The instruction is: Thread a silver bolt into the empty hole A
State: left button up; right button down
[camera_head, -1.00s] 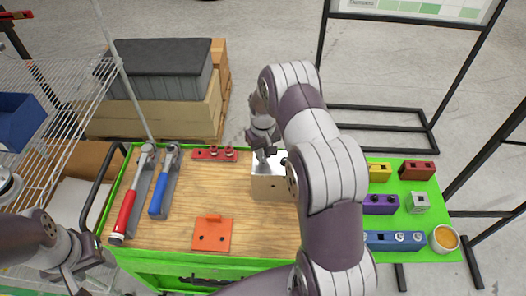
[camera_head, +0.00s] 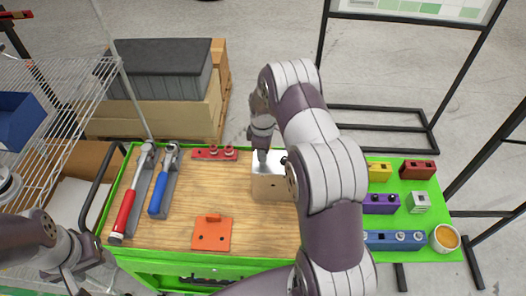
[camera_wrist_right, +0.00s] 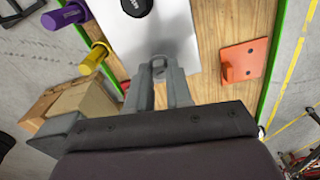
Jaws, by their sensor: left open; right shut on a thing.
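A black round part (camera_wrist_right: 137,5) sits on that top. My right gripper (camera_head: 262,162) points down over the block's top. In the right wrist view its fingers (camera_wrist_right: 158,75) are shut on a small silver bolt (camera_wrist_right: 158,63), mostly hidden between the fingertips. Hole A cannot be made out; the gripper and arm cover part of the top. My left gripper (camera_head: 72,280) is open and empty at the lower left, partly cut off.
An orange plate (camera_head: 211,233) lies in front of the block. Red (camera_head: 126,210) and blue (camera_head: 157,193) handled wrenches lie left. A red strip (camera_head: 214,153) lies behind. Coloured blocks, including a blue one (camera_head: 380,241), and a cup (camera_head: 444,238) stand right. My right arm crosses the middle.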

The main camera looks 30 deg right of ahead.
jog(key=shift+s+f, duration=0.2)
jog(key=shift+f, duration=0.05)
